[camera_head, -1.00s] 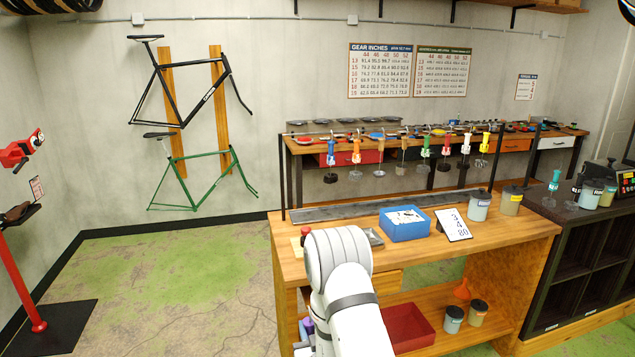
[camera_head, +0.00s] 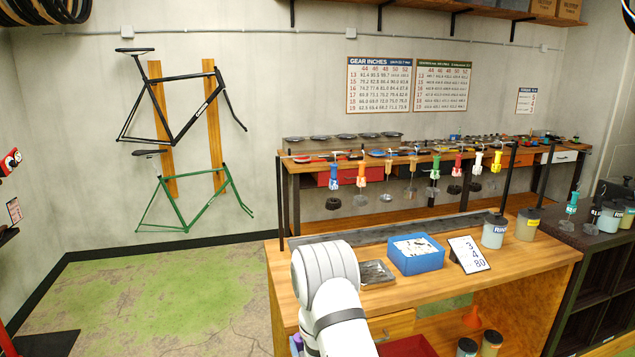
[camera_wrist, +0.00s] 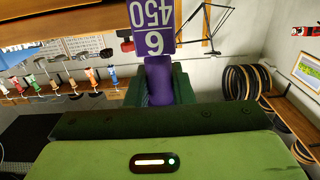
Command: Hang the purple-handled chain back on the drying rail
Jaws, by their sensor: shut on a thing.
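In the wrist view, my gripper (camera_wrist: 158,90) is shut on the purple handle (camera_wrist: 157,76), which stands between the green fingers. A purple and white tag (camera_wrist: 151,27) reading 6 and 450, upside down in the picture, shows beyond the handle. The chain belonging to this handle is not visible. In the head view, my gripper is hidden behind my arm.
A blue box (camera_head: 417,262), a number card (camera_head: 468,254), a dark tray (camera_head: 376,273) and two lidded jars (camera_head: 494,233) stand on the bench. A dark shelf unit (camera_head: 597,279) stands at the right. Green floor (camera_head: 170,300) is open at the left.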

